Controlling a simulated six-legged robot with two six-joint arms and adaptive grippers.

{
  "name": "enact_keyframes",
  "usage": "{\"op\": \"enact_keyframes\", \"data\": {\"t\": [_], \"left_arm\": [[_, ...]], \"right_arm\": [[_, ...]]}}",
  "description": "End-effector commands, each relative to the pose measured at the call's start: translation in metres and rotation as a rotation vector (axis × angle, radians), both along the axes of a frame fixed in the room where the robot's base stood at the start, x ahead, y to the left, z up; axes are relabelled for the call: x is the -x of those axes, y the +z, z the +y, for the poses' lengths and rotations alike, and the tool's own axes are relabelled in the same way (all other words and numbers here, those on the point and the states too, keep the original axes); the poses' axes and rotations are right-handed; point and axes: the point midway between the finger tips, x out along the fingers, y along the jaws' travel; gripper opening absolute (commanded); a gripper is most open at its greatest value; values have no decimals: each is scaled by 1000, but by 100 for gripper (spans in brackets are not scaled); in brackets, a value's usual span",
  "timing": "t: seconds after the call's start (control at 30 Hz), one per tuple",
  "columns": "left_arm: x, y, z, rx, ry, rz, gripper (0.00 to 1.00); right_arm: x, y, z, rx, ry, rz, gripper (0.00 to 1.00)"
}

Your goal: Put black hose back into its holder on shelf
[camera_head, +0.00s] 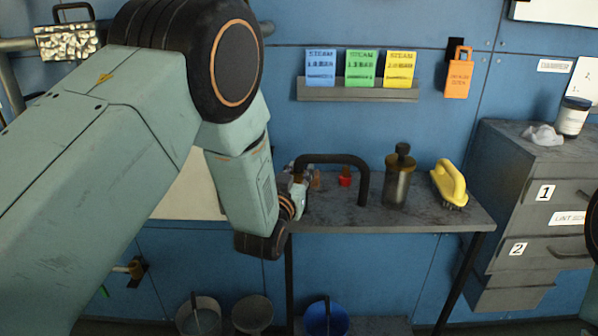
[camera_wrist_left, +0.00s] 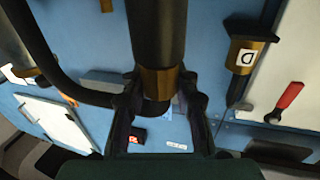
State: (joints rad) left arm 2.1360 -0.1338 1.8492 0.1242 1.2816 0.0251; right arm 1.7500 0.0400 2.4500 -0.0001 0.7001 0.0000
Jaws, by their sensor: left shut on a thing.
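The black hose (camera_head: 335,158) shows in the head view as a dark arch above the shelf (camera_head: 440,215). Its right leg comes down to the shelf top, and its left end runs to my left gripper (camera_head: 298,187). In the left wrist view, a thick black cylinder with a brass collar (camera_wrist_left: 158,82) lies between the fingers of my left gripper (camera_wrist_left: 158,112), which are shut on it. A thinner black hose (camera_wrist_left: 40,62) curves in from the left towards the fingers. I cannot tell which part is the holder. My right gripper is not in view.
A dark bottle with a brass top (camera_head: 398,180), a yellow-handled brush (camera_head: 449,185) and a small red object (camera_head: 345,180) stand on the shelf. A grey drawer cabinet (camera_head: 520,235) is at the right. A blue bucket (camera_head: 325,318) is below. Clear shelf room lies along the front edge.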

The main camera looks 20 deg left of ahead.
Motion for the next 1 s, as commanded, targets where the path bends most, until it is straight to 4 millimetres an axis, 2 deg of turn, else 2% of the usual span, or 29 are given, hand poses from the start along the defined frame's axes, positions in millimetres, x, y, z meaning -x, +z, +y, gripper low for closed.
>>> {"op": "enact_keyframes", "data": {"t": [0.17, 0.2, 0.5, 0.83, 1.0], "left_arm": [[0, -4, 0, 1, 0, -3, 0], [0, -4, 0, 1, 0, -3, 29], [0, -3, 0, 1, 0, -3, 55], [1, -5, 0, 0, 0, 2, 56], [16, -4, 0, -1, -1, 2, 56]], "right_arm": [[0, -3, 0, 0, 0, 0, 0], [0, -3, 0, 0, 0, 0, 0], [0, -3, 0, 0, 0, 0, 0], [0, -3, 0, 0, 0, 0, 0], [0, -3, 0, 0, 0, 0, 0]]}}
